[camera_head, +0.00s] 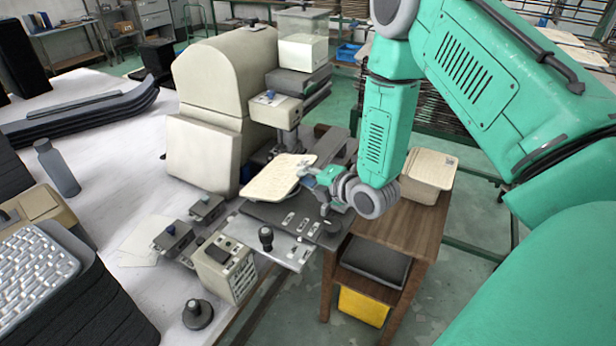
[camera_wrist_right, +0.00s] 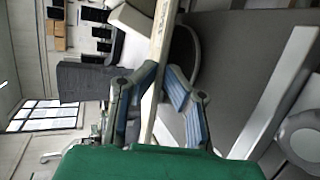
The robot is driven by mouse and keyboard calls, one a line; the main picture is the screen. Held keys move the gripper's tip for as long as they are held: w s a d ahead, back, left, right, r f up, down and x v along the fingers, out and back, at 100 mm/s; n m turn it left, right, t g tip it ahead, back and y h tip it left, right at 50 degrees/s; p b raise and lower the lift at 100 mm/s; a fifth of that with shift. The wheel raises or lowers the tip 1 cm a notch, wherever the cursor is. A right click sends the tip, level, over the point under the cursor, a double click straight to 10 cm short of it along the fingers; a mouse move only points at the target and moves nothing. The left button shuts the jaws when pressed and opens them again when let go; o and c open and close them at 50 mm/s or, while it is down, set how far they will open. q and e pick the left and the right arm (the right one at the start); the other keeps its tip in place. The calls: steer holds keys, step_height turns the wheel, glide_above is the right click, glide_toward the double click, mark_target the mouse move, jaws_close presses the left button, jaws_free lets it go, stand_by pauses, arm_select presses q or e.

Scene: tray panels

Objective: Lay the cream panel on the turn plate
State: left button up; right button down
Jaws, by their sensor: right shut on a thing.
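The cream panel (camera_head: 277,179) is a thin, pale sheet with rounded corners, held above the machine in the head view. My right gripper (camera_head: 308,174) is shut on its right edge. In the right wrist view the panel (camera_wrist_right: 160,35) shows edge-on between the blue-padded fingers of the gripper (camera_wrist_right: 161,72). A flat dark plate (camera_head: 262,212) with small metal fittings lies below and in front of the panel. I cannot tell for sure whether this is the turn plate; the panel covers part of the area behind it. My left gripper is not in view.
The cream machine housing (camera_head: 222,75) stands close behind and left of the panel. A black-knobbed lever (camera_head: 266,236) rises at the plate's front. A wooden stand (camera_head: 398,232) with a cream bin (camera_head: 429,175) is at right. A grey bottle (camera_head: 57,168) stands on the left table.

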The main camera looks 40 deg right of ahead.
steer(key=shift+a, duration=0.2)
steer(key=shift+s+d+f, duration=0.1)
steer(key=shift+d+f, duration=0.15)
steer(key=shift+d, duration=0.6)
steer(key=shift+a+r, duration=0.15)
steer(key=shift+a, duration=0.3)
steer(key=c, duration=1.6)
jaws_free()
steer(key=shift+a, duration=0.25)
steer(key=shift+d, duration=0.2)
steer(key=shift+s+d, duration=0.15)
steer(key=shift+s, duration=0.1)
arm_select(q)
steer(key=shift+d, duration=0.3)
arm_select(e)
steer(key=v, duration=1.1)
steer(key=shift+s+r, duration=0.15)
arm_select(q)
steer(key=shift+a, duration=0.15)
arm_select(e)
steer(key=shift+a, duration=0.25)
